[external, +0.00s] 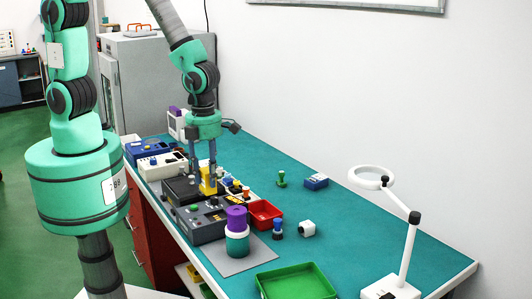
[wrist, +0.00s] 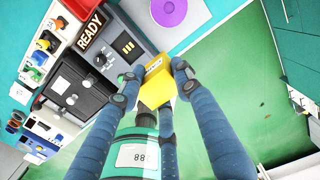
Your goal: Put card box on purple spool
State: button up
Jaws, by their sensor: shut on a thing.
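My gripper (external: 207,182) is shut on a yellow card box (external: 209,181), which has a pale label. The purple spool (external: 237,214) stands upright on a white and teal cylinder (external: 237,243) on a grey mat, nearer the external camera than my gripper. In the wrist view the spool (wrist: 169,10) shows as a purple disc at the top, apart from the box.
The grey device (external: 203,230) stands beside the spool. A red tray (external: 265,213), a dark peg (external: 277,232) and a white block (external: 307,228) are close by. A green tray (external: 297,283) and a magnifier lamp (external: 408,245) are nearer the camera. The teal bench has free room at right.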

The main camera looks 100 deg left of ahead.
jog(key=w, duration=0.6)
jog(key=w+p, duration=0.1)
jog(key=w, duration=0.1)
jog(key=shift+w+d+f, duration=0.4)
jog(key=shift+f+p, duration=0.3)
jog(key=shift+f, duration=1.45)
jog(key=shift+f, duration=0.15)
jog(key=o, duration=1.2)
notch_tip(320, 180, up, 12)
jog(key=shift+d+r+b, duration=0.1)
jog(key=shift+r+b, duration=0.05)
jog(key=shift+b, duration=0.45)
